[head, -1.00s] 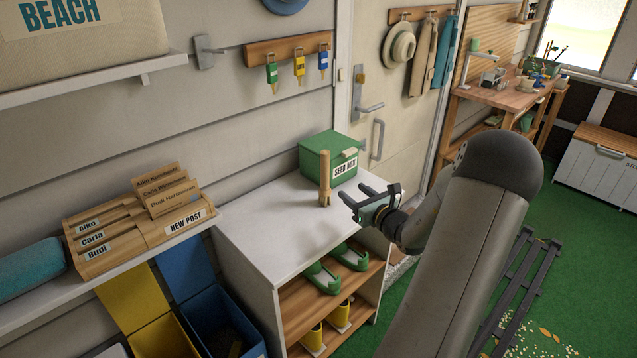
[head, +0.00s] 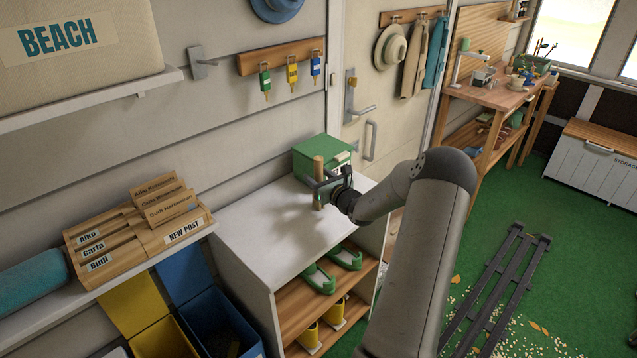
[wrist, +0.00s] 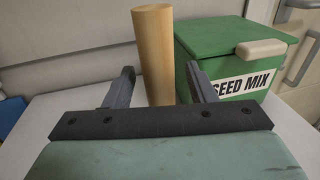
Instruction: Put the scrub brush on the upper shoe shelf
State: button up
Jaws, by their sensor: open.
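I cannot clearly make out a scrub brush. An upright wooden cylinder (head: 319,166) stands on the white top of the shoe cabinet (head: 255,235), and I cannot tell whether it is part of the brush. My gripper (head: 322,187) is open at the cylinder, its fingers level and on either side of it. In the wrist view, the cylinder (wrist: 153,50) shows between the two fingertips (wrist: 160,75), with gaps on both sides. The upper shoe shelf (head: 293,308) is the wooden board below the top. Green clogs (head: 320,279) stand on it.
A green SEED MIX box (head: 313,152) stands just behind the cylinder. Yellow boots (head: 308,334) are on the lower shelf. A letter rack (head: 110,238) and blue bin (head: 222,322) are left of the cabinet. The cabinet top's left part is clear.

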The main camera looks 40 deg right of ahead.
jog(key=shift+w, duration=0.1)
jog(key=shift+c, duration=0.3)
grip_shut()
